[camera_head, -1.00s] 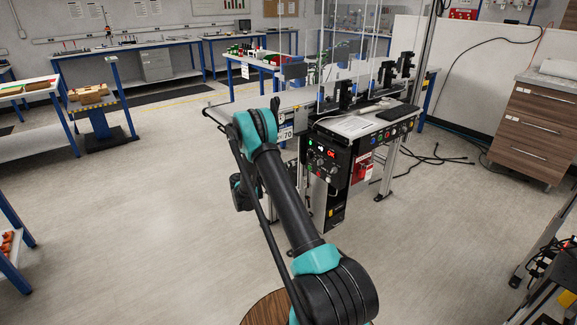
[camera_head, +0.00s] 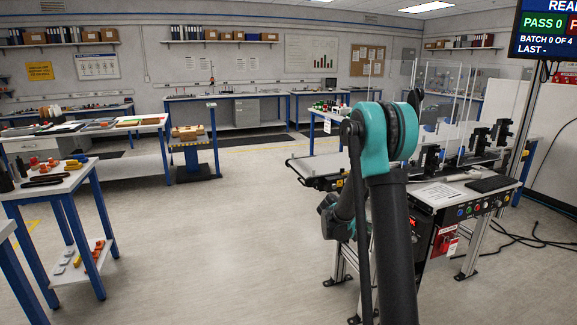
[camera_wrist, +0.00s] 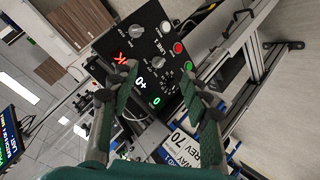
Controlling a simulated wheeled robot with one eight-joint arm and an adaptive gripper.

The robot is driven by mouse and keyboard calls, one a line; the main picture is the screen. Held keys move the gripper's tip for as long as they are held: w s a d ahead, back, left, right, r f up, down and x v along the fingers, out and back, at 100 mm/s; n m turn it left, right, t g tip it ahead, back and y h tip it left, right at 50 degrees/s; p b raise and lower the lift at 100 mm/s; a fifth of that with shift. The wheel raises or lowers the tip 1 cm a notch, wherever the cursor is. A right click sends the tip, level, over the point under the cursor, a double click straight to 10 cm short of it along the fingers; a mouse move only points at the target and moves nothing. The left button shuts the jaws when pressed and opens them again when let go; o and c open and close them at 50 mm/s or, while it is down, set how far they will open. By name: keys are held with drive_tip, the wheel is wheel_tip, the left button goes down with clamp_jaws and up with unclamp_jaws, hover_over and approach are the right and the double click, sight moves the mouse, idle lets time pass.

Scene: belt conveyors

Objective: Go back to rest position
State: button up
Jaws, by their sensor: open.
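My gripper (camera_wrist: 160,76) is open in the wrist view, its two green-padded fingers spread with nothing between them. Beyond the fingers is a black control panel (camera_wrist: 146,37) with knobs, buttons and lit digits; I cannot tell the exact gap to it. In the head view my black and teal arm rises in front of the conveyor station, and the fingers cannot be made out there.
The conveyor station (camera_head: 440,195) with clear guards stands close behind and right of my arm. A blue-legged table (camera_head: 50,188) with small parts is at the left. A narrow stand (camera_head: 192,152) holds a brown item. Open floor lies between them.

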drive_tip(key=s+a+f+n+y, duration=0.1)
drive_tip(key=s+a+y, duration=0.4)
drive_tip(key=s, duration=1.2)
drive_tip(key=s+a+f+n+y, duration=0.1)
drive_tip(key=s+a+n+y, duration=0.2)
drive_tip(key=s+a, duration=0.6)
drive_tip(key=s+y, duration=0.2)
drive_tip(key=s, duration=0.6)
drive_tip(key=shift+s+n, duration=0.2)
drive_tip(key=shift+n, duration=0.2)
